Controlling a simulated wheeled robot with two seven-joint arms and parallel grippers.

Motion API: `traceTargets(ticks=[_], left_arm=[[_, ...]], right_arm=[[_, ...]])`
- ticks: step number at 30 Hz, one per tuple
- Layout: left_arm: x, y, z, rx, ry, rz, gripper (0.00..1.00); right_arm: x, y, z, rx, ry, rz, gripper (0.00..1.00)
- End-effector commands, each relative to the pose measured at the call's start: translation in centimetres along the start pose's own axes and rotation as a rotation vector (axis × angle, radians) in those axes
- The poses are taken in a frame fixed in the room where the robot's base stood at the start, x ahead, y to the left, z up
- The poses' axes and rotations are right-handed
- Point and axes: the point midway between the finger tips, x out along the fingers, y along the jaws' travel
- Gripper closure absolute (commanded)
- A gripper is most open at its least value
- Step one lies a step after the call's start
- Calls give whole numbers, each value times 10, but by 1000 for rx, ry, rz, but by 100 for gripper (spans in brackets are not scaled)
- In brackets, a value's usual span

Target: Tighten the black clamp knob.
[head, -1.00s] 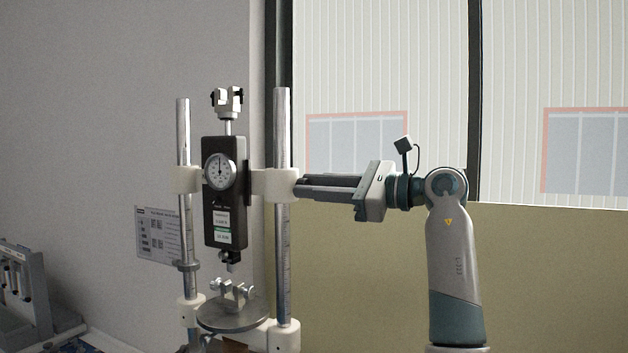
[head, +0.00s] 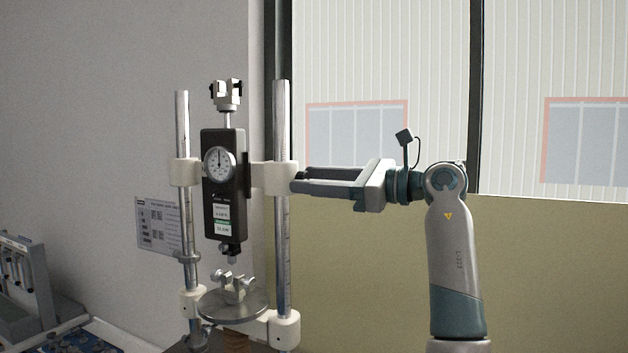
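The tester's clamp is a pale block (head: 270,176) around the right chrome column (head: 282,240). A narrow gap shows between the fingers. I cannot tell whether they press on the knob.
A black dial gauge (head: 222,185) hangs between the two columns, above a round metal plate (head: 235,306). A left column (head: 183,130) stands beside it. A sign (head: 160,224) is on the wall. A grey rack (head: 22,285) stands lower left.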

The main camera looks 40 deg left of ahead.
Motion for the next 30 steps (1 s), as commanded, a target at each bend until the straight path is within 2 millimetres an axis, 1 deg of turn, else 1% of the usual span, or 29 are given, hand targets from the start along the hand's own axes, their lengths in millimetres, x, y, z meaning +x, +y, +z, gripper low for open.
traceTargets(ticks=[8,14,17,20,30], left_arm=[[-1,0,0,-1,-1,-1,57],[-14,0,-1,-2,1,-2,57],[-26,0,-2,-1,-1,-2,57],[-43,0,-3,-1,0,-5,57],[-111,0,-3,0,-1,-4,57]], right_arm=[[1,0,0,0,0,0,69],[8,0,1,0,0,0,69],[16,0,2,0,0,0,69],[24,0,2,0,0,0,69],[52,0,5,0,0,0,69]])
